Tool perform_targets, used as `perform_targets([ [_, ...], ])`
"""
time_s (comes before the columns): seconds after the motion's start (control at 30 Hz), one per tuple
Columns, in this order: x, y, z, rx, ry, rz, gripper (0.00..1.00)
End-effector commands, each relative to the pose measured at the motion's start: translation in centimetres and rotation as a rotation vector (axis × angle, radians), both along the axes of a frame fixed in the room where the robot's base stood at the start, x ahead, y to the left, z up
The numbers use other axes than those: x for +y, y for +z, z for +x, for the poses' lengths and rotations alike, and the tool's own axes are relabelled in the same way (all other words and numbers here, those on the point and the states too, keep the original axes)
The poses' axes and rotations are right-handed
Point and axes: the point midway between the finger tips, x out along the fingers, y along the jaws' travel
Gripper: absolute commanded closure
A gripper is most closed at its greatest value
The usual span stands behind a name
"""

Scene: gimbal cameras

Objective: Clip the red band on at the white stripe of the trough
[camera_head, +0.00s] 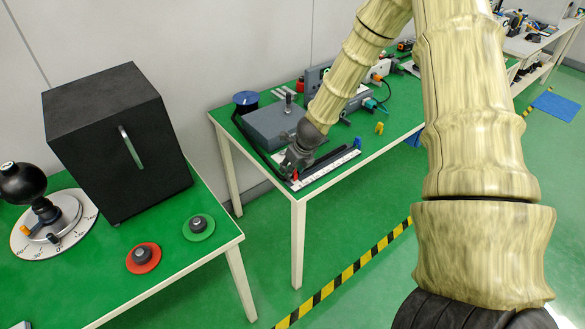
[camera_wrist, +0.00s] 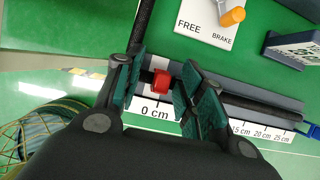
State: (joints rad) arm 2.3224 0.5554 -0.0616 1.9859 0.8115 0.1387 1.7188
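The red band (camera_wrist: 161,80) is a small red piece between my fingers in the wrist view, over a pale patch of the grey trough (camera_wrist: 245,92). That patch looks like the white stripe (camera_wrist: 153,63). A gap shows between the band and the left finger, so my gripper (camera_wrist: 158,88) looks open around it. Whether the band is fully seated cannot be told. In the head view my gripper (camera_head: 294,172) is low at the near left end of the trough (camera_head: 335,158), with the red band (camera_head: 295,176) just showing by its tip.
A ruler (camera_wrist: 265,131) runs along the trough's front, with 0 cm below the band. A dark hose (camera_wrist: 143,25) comes in at the trough's end. A FREE/BRAKE plate (camera_wrist: 208,22) lies behind. A blue clip (camera_head: 357,142) and yellow clip (camera_head: 379,128) stand to the right.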

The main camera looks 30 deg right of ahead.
Motion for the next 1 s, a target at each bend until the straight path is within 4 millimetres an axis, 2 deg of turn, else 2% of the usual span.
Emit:
perform_targets([
  [0.27, 0.0, 1.3, -0.5, 0.0, 0.001, 0.0, 0.61],
  [1.0, -0.4, 9.9, -4.0, -0.001, 0.001, -0.001, 0.61],
])
